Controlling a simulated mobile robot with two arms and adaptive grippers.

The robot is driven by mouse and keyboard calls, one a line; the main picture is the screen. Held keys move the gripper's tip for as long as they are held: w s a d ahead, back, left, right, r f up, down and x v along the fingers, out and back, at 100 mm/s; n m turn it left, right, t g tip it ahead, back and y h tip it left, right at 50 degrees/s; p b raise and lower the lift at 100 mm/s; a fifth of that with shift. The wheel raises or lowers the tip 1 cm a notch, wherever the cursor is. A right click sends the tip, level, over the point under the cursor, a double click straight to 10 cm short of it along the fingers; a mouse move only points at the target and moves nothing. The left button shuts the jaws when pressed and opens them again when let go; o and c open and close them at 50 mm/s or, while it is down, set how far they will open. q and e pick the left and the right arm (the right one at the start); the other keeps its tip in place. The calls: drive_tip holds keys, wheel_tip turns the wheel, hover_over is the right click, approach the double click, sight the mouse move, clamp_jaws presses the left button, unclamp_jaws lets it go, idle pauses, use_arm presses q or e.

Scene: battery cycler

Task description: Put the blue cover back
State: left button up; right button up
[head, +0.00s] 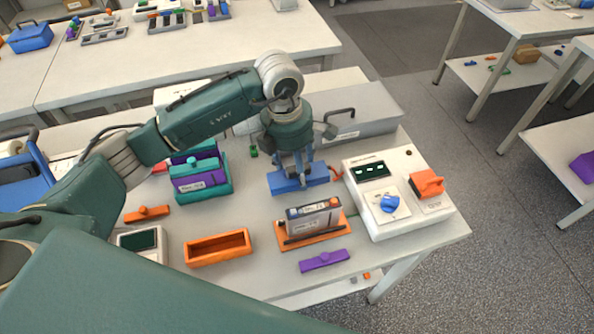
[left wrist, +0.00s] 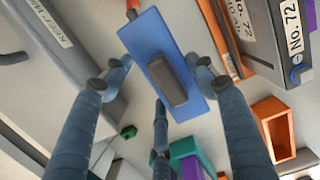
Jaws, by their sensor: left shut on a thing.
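The blue cover (head: 314,176) is a flat bar in the middle of the table, behind the orange tray with a battery. In the left wrist view the blue cover (left wrist: 149,38) shows its long top face with a dark grey handle (left wrist: 167,80). My left gripper (head: 298,176) points down over the cover, and its fingers are shut on it. In the left wrist view the fingers (left wrist: 160,76) stand around the handle; their exact contact is hard to see. I cannot tell whether the cover touches the table. My right gripper is not in view.
A grey battery (head: 320,218) stands on an orange tray (head: 290,244) just in front. A white cycler (head: 412,217) with blue and orange parts is at right. A purple cover (head: 324,261), an orange box (head: 190,259), teal-purple batteries (head: 201,187) and a grey case (head: 375,105) surround it.

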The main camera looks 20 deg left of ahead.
use_arm(q)
wheel_tip(320, 180, down, 2)
drive_tip(key=shift+f+p, duration=0.25)
drive_tip(key=shift+p, duration=0.05)
drive_tip(key=shift+f, duration=0.3)
drive_tip(key=o, duration=1.2)
drive_tip(key=shift+o, duration=0.2)
drive_tip(key=shift+r, duration=0.3)
drive_tip(key=r+b, duration=0.1)
drive_tip(key=r, duration=0.2)
drive_tip(key=r+b, duration=0.1)
drive_tip(key=r, duration=0.3)
drive_tip(key=a+r+b, duration=0.1)
drive_tip(key=r, duration=0.2)
drive_tip(key=shift+s+r+b, duration=0.3)
drive_tip(key=shift+s+b, duration=0.1)
drive_tip(key=shift+a+r, duration=0.1)
drive_tip(key=shift+r, duration=0.4)
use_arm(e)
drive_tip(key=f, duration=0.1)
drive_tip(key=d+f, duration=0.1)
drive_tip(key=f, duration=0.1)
use_arm(q)
drive_tip(key=shift+s, duration=0.1)
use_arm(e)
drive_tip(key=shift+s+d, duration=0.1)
